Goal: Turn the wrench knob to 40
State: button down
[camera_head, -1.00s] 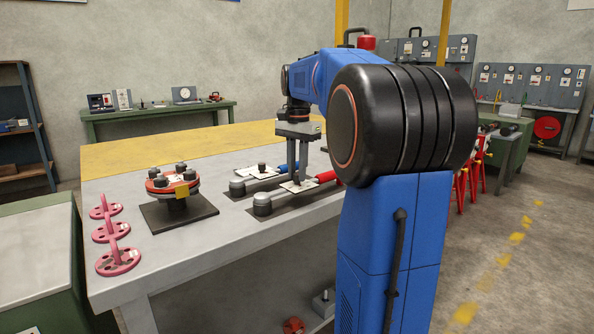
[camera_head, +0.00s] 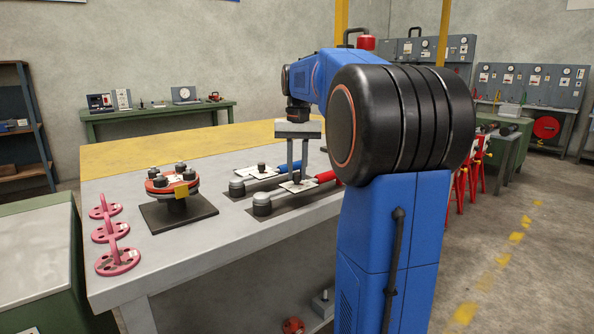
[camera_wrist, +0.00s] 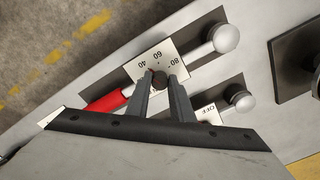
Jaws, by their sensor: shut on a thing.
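The near torque wrench has a red handle (camera_head: 325,178) and a rounded grey head. Its white dial plate (camera_wrist: 139,67), marked 40, 60 and 80, shows in the wrist view. A small dark knob (camera_wrist: 159,79) stands on the plate between my fingertips. My gripper (camera_head: 298,181) points down over this wrench and is shut on the knob; it also shows in the wrist view (camera_wrist: 162,80). The fingers hide part of the plate, and I cannot read which mark the knob points to.
A second wrench with a blue handle (camera_head: 289,165) lies just behind; its plate (camera_wrist: 209,114) reads OFF in the wrist view. A red flanged spool (camera_head: 160,187) stands on a dark base (camera_head: 192,216) to the left. Several pink lifting pieces (camera_head: 117,261) lie near the table's left edge.

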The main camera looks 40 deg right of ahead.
aim_at(298, 174)
dwell(0.4)
jog(key=c, duration=1.6)
grip_release()
jog(key=shift+o, duration=0.2)
notch_tip(298, 174, up, 17)
jog(key=shift+d+r, duration=0.15)
jog(key=shift+r, duration=0.05)
jog(key=shift+s, duration=0.1)
jog(key=s+a+f+n+t, duration=0.2)
jog(key=s+a+f+n, duration=0.1)
jog(key=s+a+f, duration=0.7)
jog(key=s+a+f+n+t, duration=0.1)
jog(key=s+a+f+n, duration=0.2)
jog(key=s+a+f, duration=0.7)
jog(key=s+a+f+n, duration=0.1)
jog(key=s+a+f, duration=0.1)
jog(key=f, duration=0.6)
jog(key=s+a+f+t, duration=0.1)
jog(key=s+a+f, duration=0.1)
jog(key=f, duration=0.6)
jog(key=shift+s+a+f+n+t, duration=0.3)
jog(key=shift+a+n, duration=0.1)
jog(key=shift+a, duration=0.1)
